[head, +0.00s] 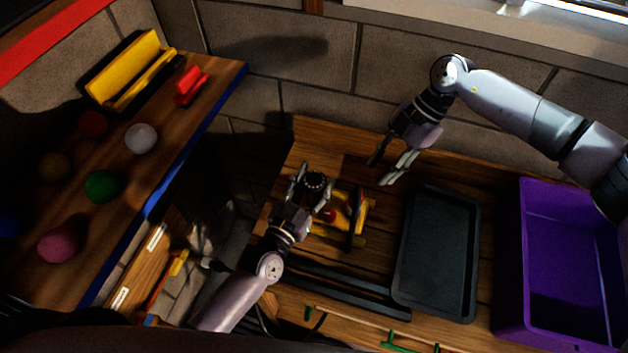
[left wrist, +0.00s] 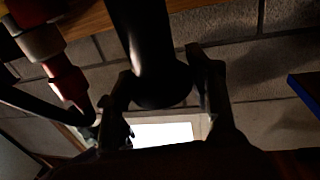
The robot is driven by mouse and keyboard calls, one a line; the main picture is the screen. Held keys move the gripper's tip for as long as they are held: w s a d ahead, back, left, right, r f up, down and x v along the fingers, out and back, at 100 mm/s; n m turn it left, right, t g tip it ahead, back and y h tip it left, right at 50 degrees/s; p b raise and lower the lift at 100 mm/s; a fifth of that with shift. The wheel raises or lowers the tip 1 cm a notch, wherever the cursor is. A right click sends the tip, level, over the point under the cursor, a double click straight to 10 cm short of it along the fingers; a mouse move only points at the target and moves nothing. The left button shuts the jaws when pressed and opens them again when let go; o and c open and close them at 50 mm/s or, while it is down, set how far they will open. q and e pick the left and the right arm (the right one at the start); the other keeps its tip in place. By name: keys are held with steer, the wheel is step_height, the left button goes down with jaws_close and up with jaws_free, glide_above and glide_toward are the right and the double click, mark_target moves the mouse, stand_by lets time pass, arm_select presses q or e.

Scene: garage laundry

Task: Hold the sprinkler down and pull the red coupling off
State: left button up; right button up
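The yellow sprinkler (head: 368,204) lies on the wooden bench, with a thin black bar across it. The red coupling (head: 329,215) is on its left side, close to my left gripper; a red and grey stepped part, apparently the coupling, also shows at the left wrist view's left edge (left wrist: 64,80). My left gripper (head: 314,186) has its fingers on either side of a black cylinder (head: 315,179), also between the fingers in the left wrist view (left wrist: 158,70). Whether they grip it is unclear. My right gripper (head: 381,169) is open and empty, above the bench's back, behind the sprinkler.
A black tray (head: 440,255) lies right of the sprinkler, with a purple bin (head: 510,260) beyond it. Dark bars (head: 340,290) lie in front. At left, a blue-edged shelf (head: 160,200) holds several balls. A block wall (head: 310,65) stands behind.

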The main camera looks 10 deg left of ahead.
arm_select(q)
steer(key=c, duration=0.9)
steer(key=shift+c, duration=0.2)
arm_select(e)
steer(key=shift+o, duration=1.3)
steer(key=shift+a+f, duration=0.1)
steer(key=shift+a, duration=0.15)
steer(key=shift+o, duration=0.3)
steer(key=a+t+y, duration=0.2)
steer(key=a+y, duration=0.2)
steer(key=a, duration=0.3)
steer(key=shift+w+a+f+m, duration=0.3)
steer(key=shift+w+f+m, duration=0.1)
steer(key=w+a+r+m+t+y, duration=0.25)
steer(key=a+m+t+y, duration=0.2)
steer(key=a+t, duration=0.25)
steer(key=m+t+h, duration=1)
steer(key=m+h, duration=0.4)
steer(key=m, duration=0.7)
glide_toward(355, 203)
steer(key=w, duration=0.1)
steer(key=shift+n, duration=0.25)
steer(key=shift+x, duration=5.45)
